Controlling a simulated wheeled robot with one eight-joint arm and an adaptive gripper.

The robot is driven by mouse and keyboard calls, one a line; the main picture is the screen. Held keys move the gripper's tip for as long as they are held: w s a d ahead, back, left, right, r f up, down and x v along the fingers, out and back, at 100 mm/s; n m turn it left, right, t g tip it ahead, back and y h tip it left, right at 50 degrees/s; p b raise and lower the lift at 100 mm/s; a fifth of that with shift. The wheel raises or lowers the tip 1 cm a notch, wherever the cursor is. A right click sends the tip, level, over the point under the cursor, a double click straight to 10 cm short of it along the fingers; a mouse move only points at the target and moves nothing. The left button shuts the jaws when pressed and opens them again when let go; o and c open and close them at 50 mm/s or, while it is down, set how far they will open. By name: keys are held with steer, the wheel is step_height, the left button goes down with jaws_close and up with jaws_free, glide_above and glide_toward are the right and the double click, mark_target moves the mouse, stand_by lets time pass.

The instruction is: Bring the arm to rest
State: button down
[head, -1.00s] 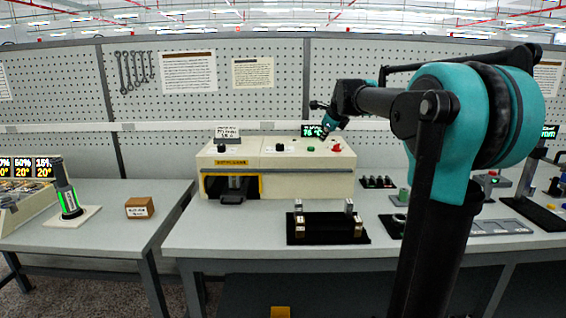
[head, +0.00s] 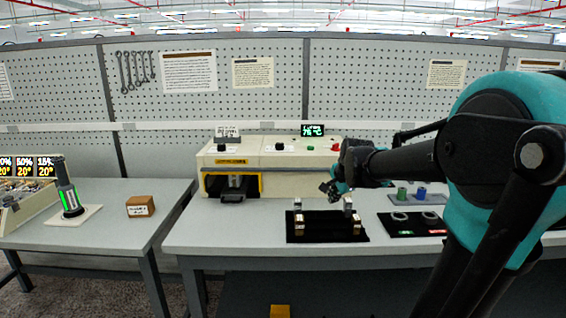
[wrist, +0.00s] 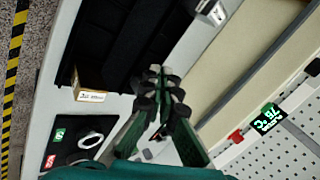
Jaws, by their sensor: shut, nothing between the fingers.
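My gripper (head: 331,188) is in the head view at the end of my teal and black arm, in front of the right end of the cream machine (head: 218,180). It appears raised above the bench, near the black stand (head: 326,228) with metal posts. In the wrist view my gripper (wrist: 158,72) shows with its fingertips together and nothing between them. The black stand (wrist: 100,30) lies beyond the fingertips there, to the upper left. My arm hides part of the right side of the bench in the head view.
A black mat (head: 402,231) with pale rings lies right of the stand. Green and blue cylinders (head: 421,191) stand behind it. On the left table are a brown box (head: 140,206) and a green-lit cylinder (head: 70,200). The bench front (head: 230,235) is clear.

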steer(key=s+d+f+n+g, duration=0.1)
steer(key=s+f+n, duration=0.5)
steer(key=s+f, duration=0.3)
steer(key=s+d+f+n+g+h, duration=0.1)
steer(key=s+f+n, duration=0.6)
steer(key=s, duration=0.9)
step_height(320, 180, down, 3)
steer(key=shift+d+r+g, duration=0.1)
steer(key=shift+d+g, duration=0.1)
steer(key=shift+g, duration=0.2)
steer(key=shift+w, duration=0.1)
stand_by(4.8)
